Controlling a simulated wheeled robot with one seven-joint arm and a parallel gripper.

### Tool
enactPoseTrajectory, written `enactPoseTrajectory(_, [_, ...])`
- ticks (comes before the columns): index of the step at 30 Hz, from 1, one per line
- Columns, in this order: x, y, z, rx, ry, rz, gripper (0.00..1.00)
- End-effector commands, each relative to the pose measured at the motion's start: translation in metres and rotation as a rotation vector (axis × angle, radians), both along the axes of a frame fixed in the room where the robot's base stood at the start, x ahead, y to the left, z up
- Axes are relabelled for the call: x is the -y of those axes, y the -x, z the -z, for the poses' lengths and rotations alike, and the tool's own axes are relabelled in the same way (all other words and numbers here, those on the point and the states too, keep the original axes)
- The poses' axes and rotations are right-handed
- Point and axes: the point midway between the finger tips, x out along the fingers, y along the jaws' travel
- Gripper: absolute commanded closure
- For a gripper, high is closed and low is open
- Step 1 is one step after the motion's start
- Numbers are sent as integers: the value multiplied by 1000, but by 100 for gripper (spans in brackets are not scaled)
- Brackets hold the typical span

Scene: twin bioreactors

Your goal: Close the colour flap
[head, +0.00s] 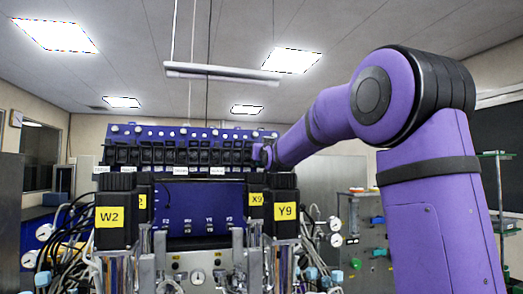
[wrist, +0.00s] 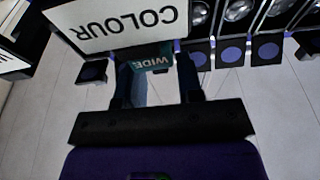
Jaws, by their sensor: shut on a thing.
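A white plate marked COLOUR (wrist: 115,20) shows upside down at the top of the wrist view. My gripper (wrist: 152,66) reaches up to its lower edge, with one dark finger on each side of a teal tab marked WIDE (wrist: 152,57). The gripper is shut on this tab, which lies just under the COLOUR plate. In the head view my gripper (head: 262,154) is small, at the right end of a row of black modules (head: 190,155) on the blue machine. The fingers hide part of the tab, and the flap's angle cannot be told.
Several dark square pieces with blue discs (wrist: 232,53) sit beside the COLOUR plate. Black blocks marked W2 (head: 115,217) and Y9 (head: 286,211) stand in front of the blue panel (head: 200,205). Cables and gauges crowd the lower left.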

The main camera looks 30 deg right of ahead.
Motion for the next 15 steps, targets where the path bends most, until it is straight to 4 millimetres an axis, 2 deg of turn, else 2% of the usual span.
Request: enactPoseTrajectory(15, [0, 0, 3, 26, 7, 0, 90])
